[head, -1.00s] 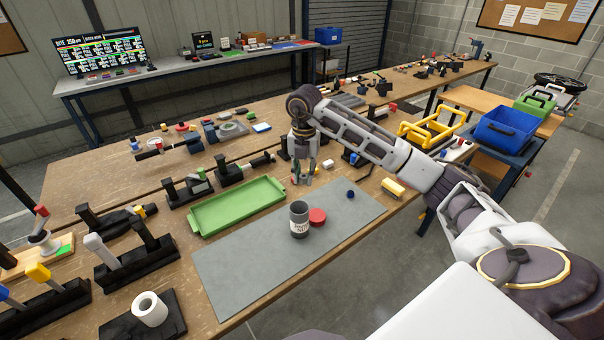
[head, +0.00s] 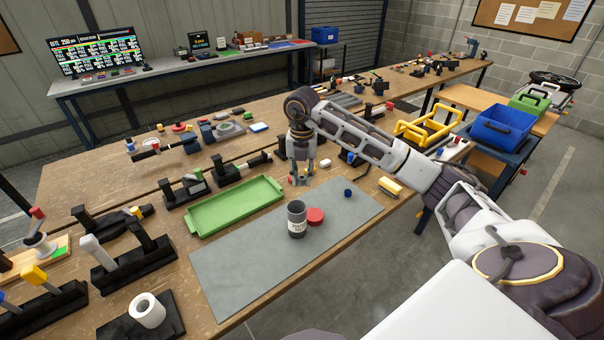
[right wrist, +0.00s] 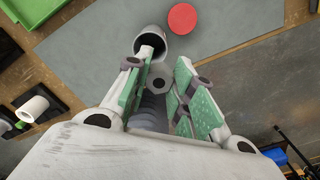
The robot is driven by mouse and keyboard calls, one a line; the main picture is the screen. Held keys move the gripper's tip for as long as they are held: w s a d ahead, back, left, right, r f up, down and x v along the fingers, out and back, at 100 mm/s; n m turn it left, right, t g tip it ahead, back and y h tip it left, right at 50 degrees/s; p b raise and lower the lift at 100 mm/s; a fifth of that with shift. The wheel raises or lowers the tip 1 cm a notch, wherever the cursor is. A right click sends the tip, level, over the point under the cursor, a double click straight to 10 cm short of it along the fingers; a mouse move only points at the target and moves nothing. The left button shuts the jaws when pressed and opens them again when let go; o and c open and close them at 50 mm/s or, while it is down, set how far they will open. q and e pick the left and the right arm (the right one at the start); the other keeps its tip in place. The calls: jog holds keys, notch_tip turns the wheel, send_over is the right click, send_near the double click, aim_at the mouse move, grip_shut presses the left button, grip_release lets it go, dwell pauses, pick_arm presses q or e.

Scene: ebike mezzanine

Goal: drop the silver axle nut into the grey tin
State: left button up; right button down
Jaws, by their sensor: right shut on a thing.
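The grey tin (head: 297,222) stands upright and open on the grey mat, with a pale label on its side. It also shows in the right wrist view (right wrist: 151,43), just beyond my fingertips. My right gripper (head: 302,178) is above the far part of the mat, behind the tin and apart from it. The nut is too small to make out in the head view. My left gripper is not in view.
A red round lid (head: 315,216) lies right beside the tin. A green tray (head: 235,205) is to the left, and a small blue piece (head: 348,193) lies on the mat (head: 245,265) to the right. The mat's near part is clear.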

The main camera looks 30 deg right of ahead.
jog(key=shift+f, duration=0.65)
jog(key=shift+f+b, duration=1.35)
jog(key=shift+f, duration=0.75)
jog(key=c, duration=1.1)
grip_release()
jog(key=shift+c, duration=0.2)
notch_tip(320, 180, up, 12)
send_over(302, 176)
jog(key=shift+s, duration=0.1)
